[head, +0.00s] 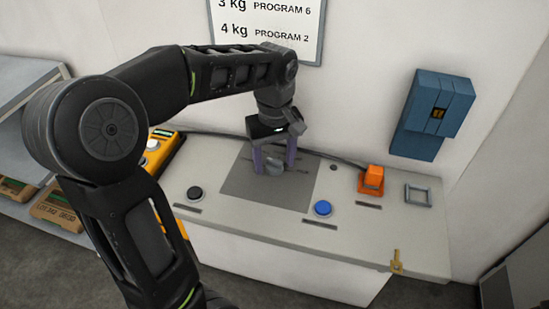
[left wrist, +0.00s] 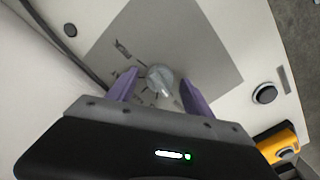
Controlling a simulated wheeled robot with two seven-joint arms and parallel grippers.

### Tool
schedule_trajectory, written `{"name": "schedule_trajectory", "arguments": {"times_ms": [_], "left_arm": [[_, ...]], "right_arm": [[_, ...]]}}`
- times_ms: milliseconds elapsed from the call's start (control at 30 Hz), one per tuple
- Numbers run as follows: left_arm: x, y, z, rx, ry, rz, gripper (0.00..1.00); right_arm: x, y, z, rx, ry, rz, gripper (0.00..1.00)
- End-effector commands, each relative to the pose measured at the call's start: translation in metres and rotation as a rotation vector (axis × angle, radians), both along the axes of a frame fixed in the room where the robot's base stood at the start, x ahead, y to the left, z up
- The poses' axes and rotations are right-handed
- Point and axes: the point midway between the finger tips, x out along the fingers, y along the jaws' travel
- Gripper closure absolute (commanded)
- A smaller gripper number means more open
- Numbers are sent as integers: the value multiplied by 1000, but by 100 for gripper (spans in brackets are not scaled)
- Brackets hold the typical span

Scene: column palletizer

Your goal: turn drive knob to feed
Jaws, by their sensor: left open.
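The drive knob (left wrist: 160,80) is a grey round knob with a raised grip, set on a darker grey plate (head: 240,187) on the console top. Small dark markings surround it in the left wrist view, too blurred to read. In the head view the knob (head: 275,168) shows between the fingers. My left gripper (head: 274,168) points down over it, open, with one purple finger on each side. In the left wrist view the left gripper (left wrist: 158,88) shows gaps between both fingers and the knob. My right gripper is in neither view.
The console top carries a black button (head: 195,193), a blue button (head: 322,208), an orange switch (head: 371,178) and a grey square frame (head: 418,195). A yellow control box (head: 160,150) stands at the left. A blue wall box (head: 433,112) and a program sign (head: 268,25) are behind.

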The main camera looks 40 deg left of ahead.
Motion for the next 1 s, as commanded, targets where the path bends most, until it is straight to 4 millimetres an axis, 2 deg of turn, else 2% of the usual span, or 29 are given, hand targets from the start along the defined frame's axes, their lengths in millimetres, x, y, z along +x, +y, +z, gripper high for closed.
{"name": "schedule_trajectory", "arguments": {"times_ms": [233,900,1000], "left_arm": [[0,0,0,0,0,0,42],[0,0,0,0,0,0,97],[0,0,0,0,0,0,100]], "right_arm": [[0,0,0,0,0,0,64],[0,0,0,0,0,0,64],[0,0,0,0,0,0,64]]}}
